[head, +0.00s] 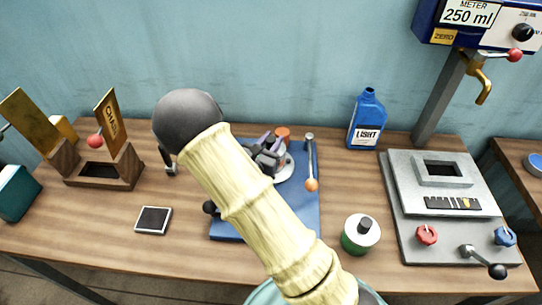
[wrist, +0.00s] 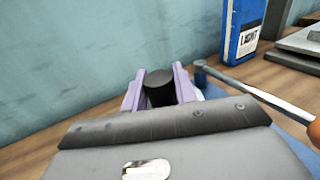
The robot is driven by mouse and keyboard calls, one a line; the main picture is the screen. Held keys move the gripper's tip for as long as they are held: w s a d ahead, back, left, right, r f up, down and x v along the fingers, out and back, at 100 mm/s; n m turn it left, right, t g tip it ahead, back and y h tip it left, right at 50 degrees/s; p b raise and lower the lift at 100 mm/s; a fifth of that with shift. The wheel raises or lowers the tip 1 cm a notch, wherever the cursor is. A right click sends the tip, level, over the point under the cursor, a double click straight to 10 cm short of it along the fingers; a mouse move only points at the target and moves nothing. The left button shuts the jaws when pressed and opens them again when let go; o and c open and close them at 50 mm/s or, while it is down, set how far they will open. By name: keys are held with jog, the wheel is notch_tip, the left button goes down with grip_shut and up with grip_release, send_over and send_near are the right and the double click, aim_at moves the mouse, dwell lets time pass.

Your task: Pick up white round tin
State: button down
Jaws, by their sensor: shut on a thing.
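My gripper (head: 268,152) is over the blue mat, partly hidden behind my arm in the head view. In the wrist view, my gripper (wrist: 158,84) has its purple fingers closed on either side of a black knob (wrist: 159,90). A white round tin (head: 286,169) shows just below and right of the fingers in the head view, and the knob appears to be its top. Most of the tin is hidden by the gripper. I cannot tell whether it touches the mat.
The blue mat (head: 304,208) holds a long-handled tool (head: 310,165) and an orange-red thing (head: 282,134) beside the gripper. A green-and-white tin (head: 361,234) with a black knob stands to the right. A blue LIGHT bottle (head: 367,118) stands behind, and a metering stand (head: 440,200) farther right.

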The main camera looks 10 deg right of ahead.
jog(key=shift+r, duration=0.1)
notch_tip(320, 180, up, 10)
jog(key=shift+f, duration=0.1)
dwell(0.6)
jog(key=shift+a, duration=0.1)
dwell(0.5)
